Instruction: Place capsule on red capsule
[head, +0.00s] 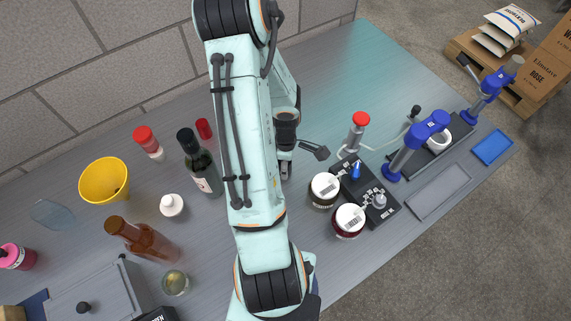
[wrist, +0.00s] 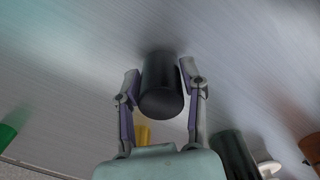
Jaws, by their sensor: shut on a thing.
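My gripper (wrist: 160,72) is shut on a black capsule (wrist: 161,88), a dark cylinder between the two fingers in the wrist view. In the head view my gripper (head: 285,172) points down over the table behind my arm, and the black capsule cannot be made out there. The red capsule (head: 204,128) is a small red cylinder on the table near the wall, left of my gripper and just behind the dark wine bottle (head: 200,168). I cannot make out the red capsule in the wrist view.
A red-topped bottle (head: 148,142), yellow bowl (head: 104,180), white bottle (head: 172,205) and amber bottle (head: 143,240) stand left of my arm. Two white-lidded jars (head: 324,188) and a black control box (head: 375,204) stand right.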

